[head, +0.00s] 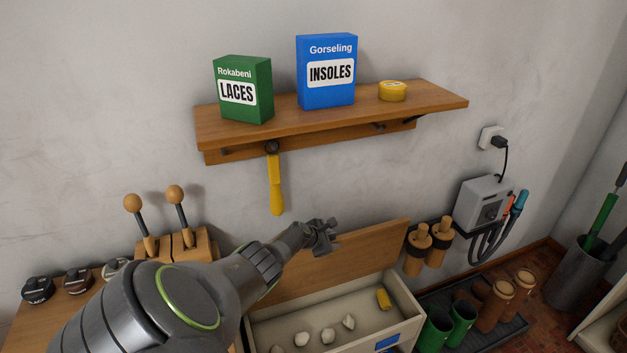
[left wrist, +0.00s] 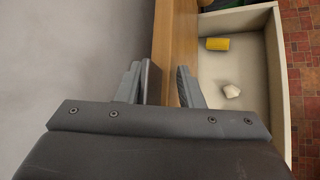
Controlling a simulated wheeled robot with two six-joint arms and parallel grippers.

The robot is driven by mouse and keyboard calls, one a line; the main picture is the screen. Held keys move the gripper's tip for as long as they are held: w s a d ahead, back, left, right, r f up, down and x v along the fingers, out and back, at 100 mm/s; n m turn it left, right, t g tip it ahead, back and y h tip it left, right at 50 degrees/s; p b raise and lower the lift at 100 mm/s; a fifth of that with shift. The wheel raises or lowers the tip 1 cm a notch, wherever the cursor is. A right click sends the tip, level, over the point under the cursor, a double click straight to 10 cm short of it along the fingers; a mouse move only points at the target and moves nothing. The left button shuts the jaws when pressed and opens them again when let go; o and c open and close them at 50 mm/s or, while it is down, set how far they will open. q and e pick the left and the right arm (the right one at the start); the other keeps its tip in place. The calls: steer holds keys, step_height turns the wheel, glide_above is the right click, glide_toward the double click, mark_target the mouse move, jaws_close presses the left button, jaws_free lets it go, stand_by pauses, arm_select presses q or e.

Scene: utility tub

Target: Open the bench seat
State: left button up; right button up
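The bench seat is a pale box (head: 411,312) with a wooden lid (head: 350,258) standing steeply raised at its back, near the wall. The box interior shows, holding a yellow block (head: 383,299) and several whitish lumps. My left gripper (head: 322,236) is at the lid's upper edge, towards its left part. In the left wrist view, its two fingers (left wrist: 161,85) are apart, with the wooden lid (left wrist: 175,40) running below and between them. Contact with the lid cannot be told. The box (left wrist: 273,60) lies to the right there. My right gripper is out of view.
A wall shelf (head: 440,100) with a green box, a blue box and a yellow tin is above. A yellow shoehorn (head: 275,185) hangs from it. A bench with two levers (head: 178,215) is left. Boots on a tray (head: 490,333) stand right.

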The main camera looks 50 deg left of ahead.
arm_select(q)
steer(key=p+v, duration=1.3)
steer(key=v, duration=0.4)
steer(key=shift+a, duration=0.3)
steer(key=shift+d, duration=0.1)
